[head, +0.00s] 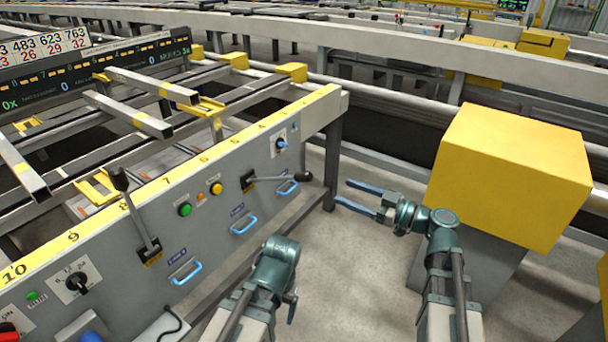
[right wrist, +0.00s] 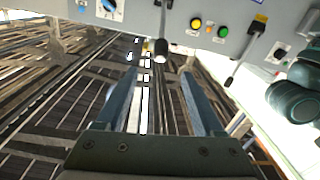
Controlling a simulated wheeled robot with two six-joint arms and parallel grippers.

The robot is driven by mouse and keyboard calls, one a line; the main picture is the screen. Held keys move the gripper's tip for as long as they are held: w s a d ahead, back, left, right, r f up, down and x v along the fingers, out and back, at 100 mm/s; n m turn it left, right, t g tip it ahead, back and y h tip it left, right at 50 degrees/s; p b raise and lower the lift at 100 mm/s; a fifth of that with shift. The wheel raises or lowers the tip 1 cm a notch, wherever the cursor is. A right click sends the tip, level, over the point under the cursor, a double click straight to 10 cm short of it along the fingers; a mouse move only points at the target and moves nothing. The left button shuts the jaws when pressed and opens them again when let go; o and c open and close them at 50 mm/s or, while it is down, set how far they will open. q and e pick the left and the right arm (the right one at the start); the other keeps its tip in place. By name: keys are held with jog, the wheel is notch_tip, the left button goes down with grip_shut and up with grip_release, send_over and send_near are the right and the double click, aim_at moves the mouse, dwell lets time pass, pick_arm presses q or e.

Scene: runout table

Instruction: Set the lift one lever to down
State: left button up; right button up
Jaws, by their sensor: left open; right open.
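Two levers stand out from the grey control panel (head: 215,208). The far lever (head: 275,179) lies nearly level in the picture, its dark knob pointing right. The near lever (head: 142,222) slants up and left to a black knob. I cannot read which is lift one. My right gripper (head: 341,193) is open and empty, right of the far lever's knob and apart from it. In the right wrist view, the far lever (right wrist: 162,28) hangs ahead of the open fingers. The near lever (right wrist: 244,54) is further right. My left gripper (head: 292,308) is open before the panel, mostly hidden by its wrist.
Between the levers are a green button (head: 185,209) and a yellow button (head: 216,188). Blue pull handles (head: 244,226) line the panel's lower part. A blue dial (head: 282,143) is beyond the far lever. Floor between is clear.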

aim_at(304, 177)
jog(key=x, duration=1.3)
jog(key=shift+w+a, duration=0.2)
jog(key=shift+a, duration=0.15)
grip_shut()
dwell(0.9)
